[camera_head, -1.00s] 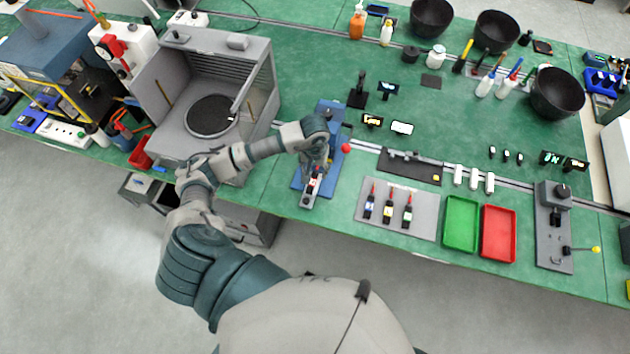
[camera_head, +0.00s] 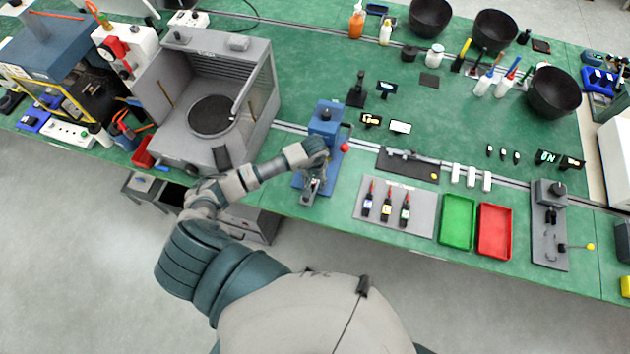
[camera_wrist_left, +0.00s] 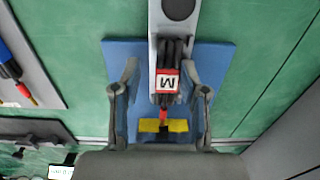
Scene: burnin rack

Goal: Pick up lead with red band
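The lead with the red band (camera_wrist_left: 166,80) lies on a grey holder on a blue fixture (camera_wrist_left: 222,60) in the left wrist view, its black cables bunched above the band. A red tip shows below the band. My left gripper (camera_wrist_left: 160,72) is open, with one finger on each side of the lead and a visible gap to it. In the head view my left gripper (camera_head: 311,184) is over the front of the blue fixture (camera_head: 325,122) and hides most of the lead. My right gripper is not in view.
A grey mat (camera_head: 420,222) right of the fixture holds leads with blue, yellow and green bands. Beyond it are a green tray (camera_head: 458,222) and a red tray (camera_head: 494,231). A grey chamber (camera_head: 250,75) stands left, and a red-knobbed lever (camera_head: 344,146) rises beside the fixture.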

